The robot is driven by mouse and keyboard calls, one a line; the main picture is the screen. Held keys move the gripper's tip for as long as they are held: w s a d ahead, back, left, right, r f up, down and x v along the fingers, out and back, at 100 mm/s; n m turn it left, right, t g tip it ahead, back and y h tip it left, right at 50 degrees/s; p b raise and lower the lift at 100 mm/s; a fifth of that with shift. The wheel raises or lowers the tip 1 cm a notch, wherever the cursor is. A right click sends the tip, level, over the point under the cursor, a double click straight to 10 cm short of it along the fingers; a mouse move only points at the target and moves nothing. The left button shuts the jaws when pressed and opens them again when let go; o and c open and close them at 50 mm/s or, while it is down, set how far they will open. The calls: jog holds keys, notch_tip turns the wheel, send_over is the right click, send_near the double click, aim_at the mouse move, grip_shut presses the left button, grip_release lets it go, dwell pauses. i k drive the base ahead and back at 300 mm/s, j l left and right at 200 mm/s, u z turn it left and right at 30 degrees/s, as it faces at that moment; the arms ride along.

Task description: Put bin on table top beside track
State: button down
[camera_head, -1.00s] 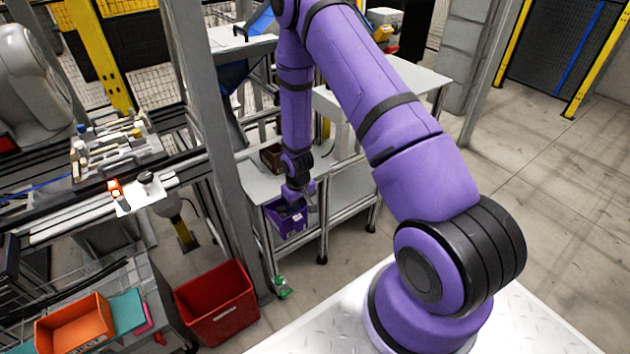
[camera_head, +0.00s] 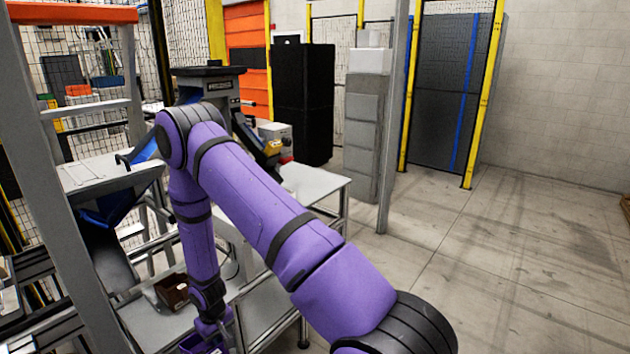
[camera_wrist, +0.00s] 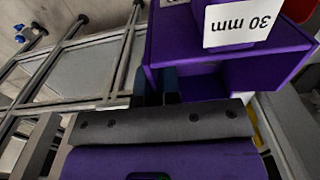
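The purple bin (camera_wrist: 228,75) has a white "30 mm" label and fills the upper right of the wrist view. My gripper (camera_wrist: 170,88) has its dark fingers closed at the bin's near wall, with the bin held off the table. In the head view, the bin (camera_head: 200,346) is cut off by the bottom edge below my gripper (camera_head: 212,338). A grey table top (camera_head: 145,312) lies behind and left of them. Part of the track (camera_head: 38,325) shows at the lower left. My arm hides part of the table.
A brown open box (camera_head: 172,291) sits on the table top. A grey upright post (camera_head: 62,200) stands left of the table. A light work table (camera_head: 312,182) is behind my arm, with a machine (camera_head: 212,90) beyond.

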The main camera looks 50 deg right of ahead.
aim_at(312, 186)
jog(key=l, duration=1.85)
